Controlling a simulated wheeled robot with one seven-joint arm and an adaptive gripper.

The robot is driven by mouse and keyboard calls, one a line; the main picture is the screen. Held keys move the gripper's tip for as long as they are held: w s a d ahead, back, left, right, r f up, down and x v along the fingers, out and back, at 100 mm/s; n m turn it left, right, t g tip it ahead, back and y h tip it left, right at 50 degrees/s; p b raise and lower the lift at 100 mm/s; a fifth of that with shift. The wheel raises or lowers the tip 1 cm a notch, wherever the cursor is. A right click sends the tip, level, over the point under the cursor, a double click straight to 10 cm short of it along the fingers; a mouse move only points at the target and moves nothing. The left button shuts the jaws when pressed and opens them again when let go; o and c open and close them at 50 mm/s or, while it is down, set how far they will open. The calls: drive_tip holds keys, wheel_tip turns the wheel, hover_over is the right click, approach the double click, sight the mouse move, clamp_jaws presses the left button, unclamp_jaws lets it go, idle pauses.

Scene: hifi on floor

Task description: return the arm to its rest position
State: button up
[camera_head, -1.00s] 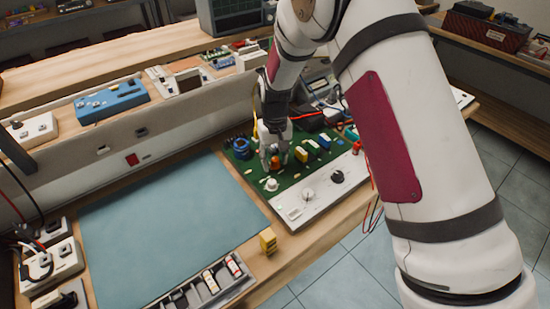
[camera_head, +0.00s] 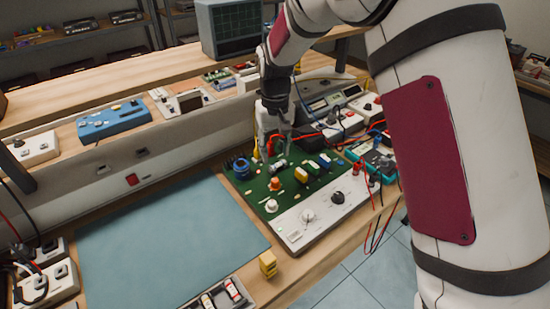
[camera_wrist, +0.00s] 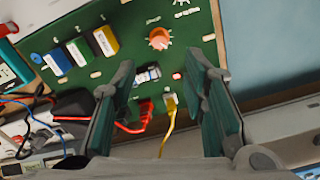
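My gripper (camera_head: 274,142) hangs above the far edge of the green circuit board (camera_head: 262,194), apart from it. In the wrist view, my gripper (camera_wrist: 162,88) has its two fingers wide apart with nothing held between them. Below the gap, a small silver-and-black cylindrical component (camera_wrist: 147,75) lies on the board; it also shows in the head view (camera_head: 279,166). Red and yellow plugs (camera_wrist: 169,102) with leads sit near it. My arm runs from the right side of the head view up and over to the bench.
A blue mat (camera_head: 165,245) lies left of the board, clear on top. A small yellow block (camera_head: 268,264) stands at its right edge. Meters and loose leads crowd the board's right; a teal meter (camera_head: 372,160) is there. An oscilloscope (camera_head: 232,28) stands on the shelf behind.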

drive_tip(key=shift+r, duration=0.1)
idle(0.4)
drive_tip(key=s+d+r+m+t, duration=0.1)
drive_tip(key=s+d+r, duration=0.45)
drive_tip(key=r, duration=0.25)
drive_tip(key=s+d+r+t, duration=0.1)
drive_tip(key=s+d+r, duration=0.45)
drive_tip(key=r, duration=0.35)
drive_tip(key=s+d+r+m+t, duration=0.1)
drive_tip(key=s+d, duration=0.2)
drive_tip(key=s, duration=0.7)
drive_tip(key=s+d+r+m+t, duration=0.1)
drive_tip(key=s+d, duration=0.3)
drive_tip(key=s, duration=0.6)
drive_tip(key=shift+d+t, duration=0.2)
drive_tip(key=shift+t, duration=0.3)
drive_tip(key=shift+r, duration=0.1)
idle(3.2)
